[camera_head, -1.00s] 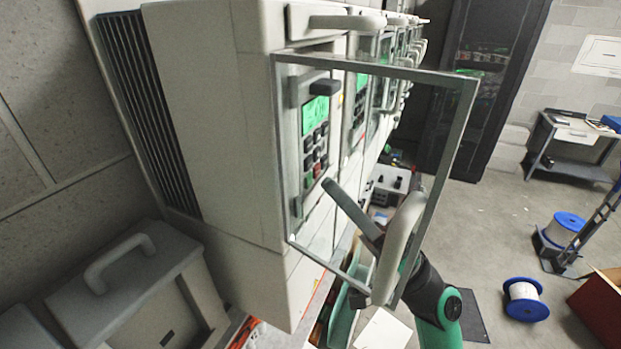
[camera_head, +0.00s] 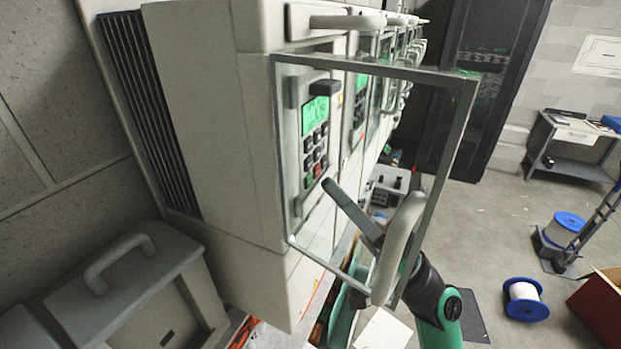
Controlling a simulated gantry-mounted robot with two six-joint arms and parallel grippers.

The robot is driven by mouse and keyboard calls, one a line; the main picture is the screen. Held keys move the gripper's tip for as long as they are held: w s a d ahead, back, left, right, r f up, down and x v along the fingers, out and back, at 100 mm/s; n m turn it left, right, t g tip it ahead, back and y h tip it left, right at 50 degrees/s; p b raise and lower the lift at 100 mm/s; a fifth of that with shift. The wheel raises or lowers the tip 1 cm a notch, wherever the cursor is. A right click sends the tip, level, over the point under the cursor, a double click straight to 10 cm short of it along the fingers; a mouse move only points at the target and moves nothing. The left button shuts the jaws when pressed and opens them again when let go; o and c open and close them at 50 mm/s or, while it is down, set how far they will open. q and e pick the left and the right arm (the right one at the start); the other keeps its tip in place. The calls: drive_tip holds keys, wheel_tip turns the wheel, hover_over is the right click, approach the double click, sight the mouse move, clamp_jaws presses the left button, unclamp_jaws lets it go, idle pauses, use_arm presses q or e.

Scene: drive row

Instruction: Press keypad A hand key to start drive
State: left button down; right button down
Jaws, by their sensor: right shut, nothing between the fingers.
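The nearest keypad (camera_head: 315,145) is on the front of the closest drive cabinet, with a lit green display (camera_head: 315,114) above dark keys. A red key (camera_head: 318,170) and a green key (camera_head: 308,180) show low on it. A framed clear door (camera_head: 455,140) with a pale handle (camera_head: 400,245) stands open in front of it. My right gripper (camera_head: 328,185) is shut and empty, its dark tip just right of and below the lowest keys. I cannot tell whether it touches one. The handle partly hides the wrist. My left gripper is out of view.
More drives with keypads (camera_head: 360,100) and handles recede along the row. A dark cabinet (camera_head: 480,80) stands behind. Cable spools (camera_head: 525,300), a trolley and a side table (camera_head: 575,140) are at the right. The floor between has free room.

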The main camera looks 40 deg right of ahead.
idle(0.4)
drive_tip(key=shift+w+a+b, duration=0.2)
drive_tip(key=shift+w+b, duration=0.2)
